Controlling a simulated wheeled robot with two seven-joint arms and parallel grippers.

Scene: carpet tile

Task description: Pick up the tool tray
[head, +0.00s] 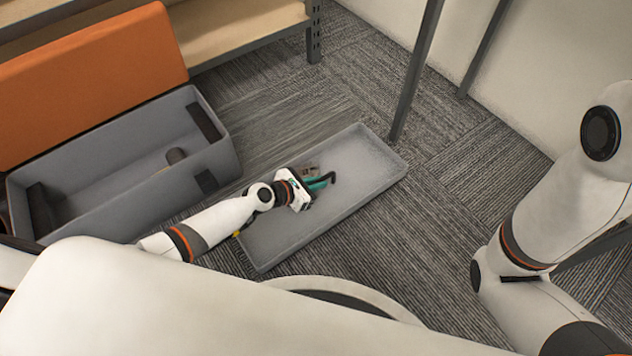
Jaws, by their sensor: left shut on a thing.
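The tool tray (372,172) is a long, shallow grey tray with a low rim, lying at a slant in the middle of the head view. My left gripper (318,184) reaches over its middle from the left and is shut. A dark curved piece, a teal piece and a small brownish piece show at its fingertips, inside the tray outline. The hand hides the exact grip, and I cannot tell whether the tray's underside touches the carpet. My right arm is at the right edge; its gripper is not in view.
A dark metal post (415,70) rises beyond the tray. Carpet (450,200) is clear right of the tray.

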